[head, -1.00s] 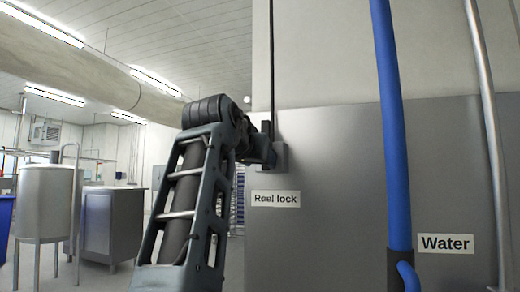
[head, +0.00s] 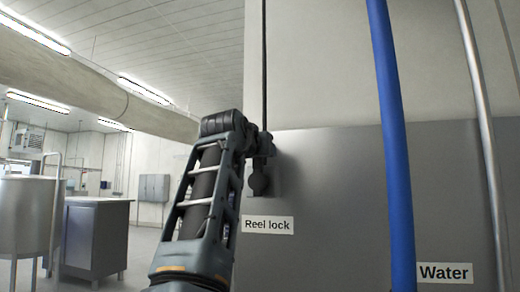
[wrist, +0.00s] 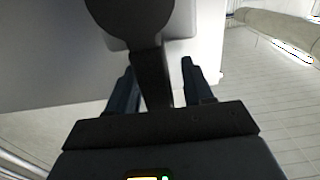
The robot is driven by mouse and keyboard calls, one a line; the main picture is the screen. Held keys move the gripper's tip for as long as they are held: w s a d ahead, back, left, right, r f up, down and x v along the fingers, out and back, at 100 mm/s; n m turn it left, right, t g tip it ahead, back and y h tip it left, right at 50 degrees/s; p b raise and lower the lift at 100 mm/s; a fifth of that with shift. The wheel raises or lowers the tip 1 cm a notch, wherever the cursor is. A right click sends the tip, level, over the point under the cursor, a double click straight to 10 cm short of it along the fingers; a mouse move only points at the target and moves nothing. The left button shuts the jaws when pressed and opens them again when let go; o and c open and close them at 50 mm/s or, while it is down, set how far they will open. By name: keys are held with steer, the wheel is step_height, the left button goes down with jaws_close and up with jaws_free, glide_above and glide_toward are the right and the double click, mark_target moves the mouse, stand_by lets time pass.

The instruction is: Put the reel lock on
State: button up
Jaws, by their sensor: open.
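The reel lock is a dark lever with a round hub on a pale plate on the grey wall panel. In the head view its hub (head: 258,183) shows just below my gripper (head: 265,148), above the "Reel lock" label (head: 268,225). In the wrist view the hub (wrist: 130,12) is at the top, and the lever's handle (wrist: 153,75) runs down between the two fingers of my gripper (wrist: 160,82). The fingers are apart on either side of the handle, with a gap visible on each side. The handle is mostly hidden in the head view.
A blue hose (head: 393,140) hangs to the right, by the "Water" label (head: 445,273), with a metal pipe (head: 480,130) beyond it. A thin dark pipe (head: 264,60) runs up the wall above my gripper. A steel cabinet (head: 92,240) and tank (head: 28,225) stand left.

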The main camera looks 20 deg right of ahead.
jaws_close()
stand_by(0.5)
